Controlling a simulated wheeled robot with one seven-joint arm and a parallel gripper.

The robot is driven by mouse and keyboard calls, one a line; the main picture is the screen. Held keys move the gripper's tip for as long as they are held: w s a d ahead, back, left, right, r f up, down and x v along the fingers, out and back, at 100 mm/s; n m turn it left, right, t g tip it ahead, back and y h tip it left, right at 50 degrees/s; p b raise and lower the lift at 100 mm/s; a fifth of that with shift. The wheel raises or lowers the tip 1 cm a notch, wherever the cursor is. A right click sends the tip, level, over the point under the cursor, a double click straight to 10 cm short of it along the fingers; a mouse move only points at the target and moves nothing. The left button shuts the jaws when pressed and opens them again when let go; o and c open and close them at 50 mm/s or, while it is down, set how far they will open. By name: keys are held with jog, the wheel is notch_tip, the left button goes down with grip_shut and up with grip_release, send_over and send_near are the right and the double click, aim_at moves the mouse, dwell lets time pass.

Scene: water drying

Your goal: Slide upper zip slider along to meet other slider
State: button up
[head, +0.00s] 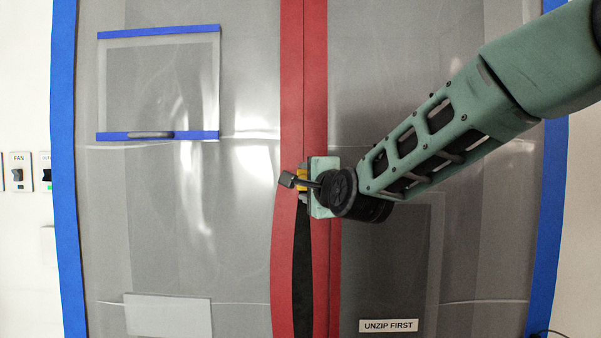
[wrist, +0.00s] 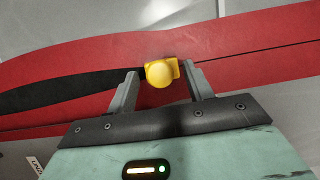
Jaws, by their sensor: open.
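The zip's red tape (head: 304,90) runs vertically down the middle of the plastic sheet in the head view. A yellow slider (wrist: 161,73) sits on the zip, between the fingers of my open gripper (wrist: 162,82). In the head view the slider (head: 302,181) is partly hidden by my gripper (head: 304,186). In the wrist view the fingers stand on either side of the slider, with a small gap at the left; I cannot tell whether the right one touches. The dark opening (head: 302,265) gapes below the slider; the zip is closed above it. No second slider shows.
Blue tape (head: 67,180) frames the plastic sheet. A blue-edged panel (head: 158,85) is at the upper left, a pale panel (head: 168,315) at the lower left. An "UNZIP FIRST" label (head: 388,325) is at the lower right. A fan switch (head: 18,172) is on the left wall.

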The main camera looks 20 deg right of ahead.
jog(key=shift+w+a+p, duration=0.15)
jog(key=shift+w+p, duration=0.6)
jog(key=shift+w, duration=1.3)
jog(key=c, duration=1)
notch_tip(320, 180, down, 46)
jog(key=b, duration=5.1)
jog(key=shift+b, duration=0.35)
jog(key=shift+c, duration=0.2)
jog(key=o, duration=1)
jog(key=shift+o, duration=0.2)
jog(key=shift+s, duration=0.1)
jog(key=s+d, duration=0.1)
jog(key=s, duration=1.6)
jog(key=shift+s+d+p, duration=0.15)
jog(key=shift+p, duration=0.25)
